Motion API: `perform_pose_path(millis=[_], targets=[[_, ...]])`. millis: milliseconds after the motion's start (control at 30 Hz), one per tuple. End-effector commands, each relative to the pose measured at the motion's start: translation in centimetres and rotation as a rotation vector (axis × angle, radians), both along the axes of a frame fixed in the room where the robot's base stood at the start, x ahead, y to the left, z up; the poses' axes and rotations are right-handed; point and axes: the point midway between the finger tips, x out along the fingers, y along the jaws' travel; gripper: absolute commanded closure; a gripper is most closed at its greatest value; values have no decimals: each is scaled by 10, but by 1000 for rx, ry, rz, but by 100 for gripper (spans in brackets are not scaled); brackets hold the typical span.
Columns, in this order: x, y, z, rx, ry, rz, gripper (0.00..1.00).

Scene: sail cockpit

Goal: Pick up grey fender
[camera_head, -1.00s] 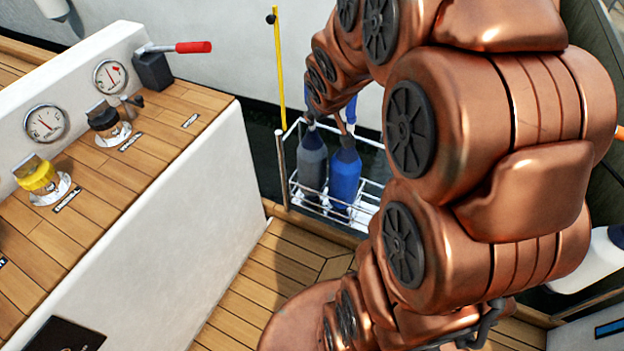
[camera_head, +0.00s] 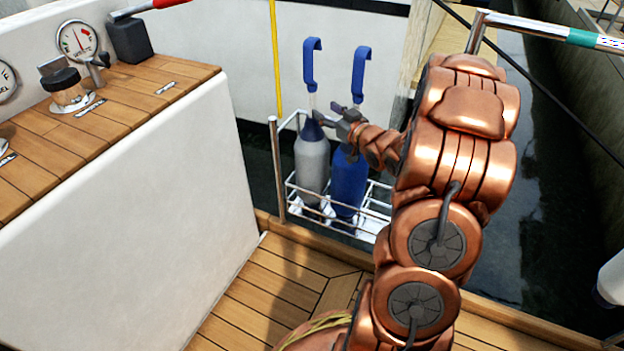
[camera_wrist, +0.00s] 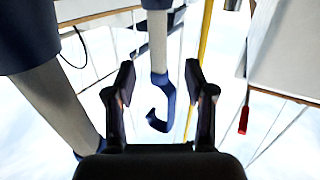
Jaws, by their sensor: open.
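The grey fender (camera_head: 312,160) stands upright in a white wire rack (camera_head: 374,222), with a dark blue top, a pale line above it and a blue hook (camera_head: 311,62). The blue fender (camera_head: 349,188) stands close on its right, partly behind my arm. My gripper (camera_head: 328,119) is open by the grey fender's top and line. In the wrist view, my jaws (camera_wrist: 159,82) frame a pale line (camera_wrist: 158,42) ending in a blue hook (camera_wrist: 158,115). I cannot tell whether it lies between the fingertips or just beyond. Nothing is held.
A white console (camera_head: 135,185) with a wooden top and gauges stands left. A yellow pole (camera_head: 276,65) rises behind the rack. A metal rail (camera_head: 545,29) crosses the upper right. Wooden deck (camera_head: 262,292) lies clear in front, with water beyond the edge.

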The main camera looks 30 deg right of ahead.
Motion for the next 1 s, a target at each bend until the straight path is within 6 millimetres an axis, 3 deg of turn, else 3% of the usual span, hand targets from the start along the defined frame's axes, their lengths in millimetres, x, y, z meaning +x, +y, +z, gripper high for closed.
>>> perform_pose_path(millis=[267, 633, 1000], targets=[[4, -1, -7, 19, -45, 16, 46], [31, 1, -8, 20, -42, 15, 46], [71, 3, -6, 20, -43, 15, 46]])
